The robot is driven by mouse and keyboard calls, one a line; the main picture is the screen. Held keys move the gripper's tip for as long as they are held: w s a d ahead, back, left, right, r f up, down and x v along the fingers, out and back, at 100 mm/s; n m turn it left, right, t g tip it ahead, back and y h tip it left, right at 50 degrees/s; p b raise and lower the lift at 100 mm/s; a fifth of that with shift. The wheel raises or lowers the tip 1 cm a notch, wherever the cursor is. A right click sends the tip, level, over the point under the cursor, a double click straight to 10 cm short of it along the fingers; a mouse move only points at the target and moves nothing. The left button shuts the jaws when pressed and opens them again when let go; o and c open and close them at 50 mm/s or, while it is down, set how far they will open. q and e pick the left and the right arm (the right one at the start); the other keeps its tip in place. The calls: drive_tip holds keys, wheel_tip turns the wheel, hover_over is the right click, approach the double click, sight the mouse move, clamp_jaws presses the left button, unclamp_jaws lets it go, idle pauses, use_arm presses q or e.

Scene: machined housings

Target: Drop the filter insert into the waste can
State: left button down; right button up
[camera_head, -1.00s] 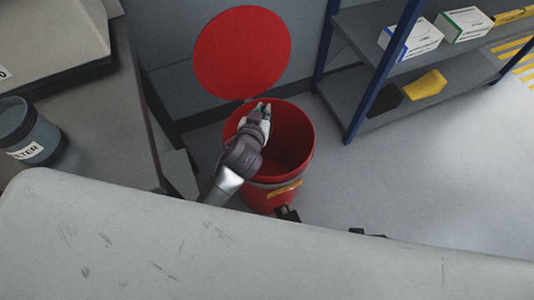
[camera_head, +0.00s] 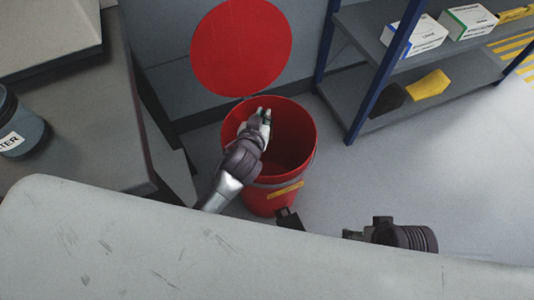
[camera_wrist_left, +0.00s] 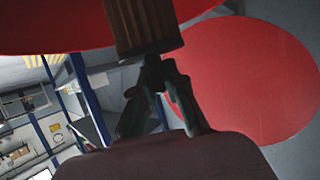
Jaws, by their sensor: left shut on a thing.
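The red waste can (camera_head: 268,195) stands open on the floor beyond the pale worktop. Its round red lid (camera_head: 241,48) is up at the back and also shows in the left wrist view (camera_wrist_left: 255,75). My left gripper (camera_head: 266,112) is over the can's mouth, near its back rim. In the left wrist view the gripper (camera_wrist_left: 158,75) is shut on the filter insert (camera_wrist_left: 145,25), a brown pleated cylinder held at its end. In the head view the insert is hidden or too small to tell. A dark ribbed part, apparently of my right arm, shows beyond the worktop edge; its jaws are unclear.
A pale worktop (camera_head: 150,245) fills the foreground. A grey bench (camera_head: 85,120) at left carries a dark jar (camera_head: 20,130) with a label. A blue-post shelf (camera_head: 435,95) at right holds boxes and a yellow item. The floor right of the can is clear.

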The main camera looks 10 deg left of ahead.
drive_tip(key=shift+s+r, duration=0.1)
drive_tip(key=shift+r, duration=0.2)
use_arm(q)
drive_tip(key=c, duration=1.1)
unclamp_jaws()
drive_tip(key=shift+c, duration=0.2)
drive_tip(key=shift+f, duration=0.1)
drive_tip(key=shift+s, duration=0.1)
drive_tip(key=v, duration=1.2)
